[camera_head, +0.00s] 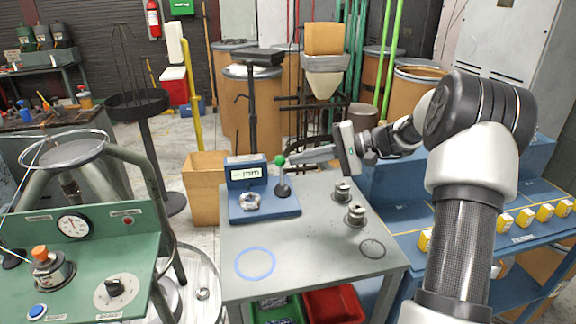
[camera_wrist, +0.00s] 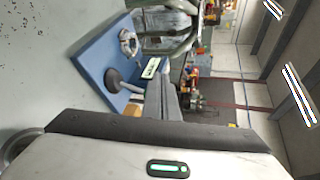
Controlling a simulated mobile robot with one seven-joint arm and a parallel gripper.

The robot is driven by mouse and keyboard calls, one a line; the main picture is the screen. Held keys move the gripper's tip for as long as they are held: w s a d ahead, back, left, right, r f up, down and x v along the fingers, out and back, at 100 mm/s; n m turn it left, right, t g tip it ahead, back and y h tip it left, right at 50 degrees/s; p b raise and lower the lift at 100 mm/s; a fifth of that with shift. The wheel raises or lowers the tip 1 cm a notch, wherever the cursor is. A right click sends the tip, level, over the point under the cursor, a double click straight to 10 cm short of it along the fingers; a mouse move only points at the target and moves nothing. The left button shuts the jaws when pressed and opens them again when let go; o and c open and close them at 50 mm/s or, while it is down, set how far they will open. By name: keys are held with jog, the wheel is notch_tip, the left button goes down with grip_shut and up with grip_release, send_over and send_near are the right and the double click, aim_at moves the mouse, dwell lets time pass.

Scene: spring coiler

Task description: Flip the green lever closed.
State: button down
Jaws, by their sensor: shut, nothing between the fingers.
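The green lever has a round green knob (camera_head: 280,160) on a thin upright stem above a dark round base (camera_head: 283,189). It stands on the right part of a blue gauge block with a small display (camera_head: 247,173) at the back of the grey table. My gripper (camera_head: 291,160) is shut and empty, pointing left, with its fingertips right beside the knob; I cannot tell whether they touch. In the wrist view my fingers (camera_wrist: 165,82) reach toward the blue block (camera_wrist: 97,50). The lever's dark base (camera_wrist: 112,80) shows there, but the knob is hidden behind the fingers.
A metal ring part (camera_head: 250,201) sits on the block. Two metal spools (camera_head: 342,192) (camera_head: 355,214), a blue ring (camera_head: 255,264) and a dark ring (camera_head: 372,248) lie on the grey table (camera_head: 310,250). A green coiler panel (camera_head: 90,270) stands left; a blue bench with yellow boxes (camera_head: 526,218) is right.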

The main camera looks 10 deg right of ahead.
aim_at(280, 168)
jog(key=w+d+f+m+t+y+b, duration=0.1)
jog(key=w+d+f+t, duration=0.2)
jog(key=d, duration=0.4)
jog(key=shift+w+d+f+y+b, duration=0.3)
jog(key=shift+w+d+f, duration=0.1)
jog(key=shift+w+f, duration=0.25)
jog(key=shift+w+a, duration=0.1)
jog(key=b+x, duration=0.1)
jog(key=x, duration=0.8)
jog(key=shift+w+a+b, duration=0.25)
jog(key=shift+a+b, duration=0.05)
jog(key=shift+a, duration=0.05)
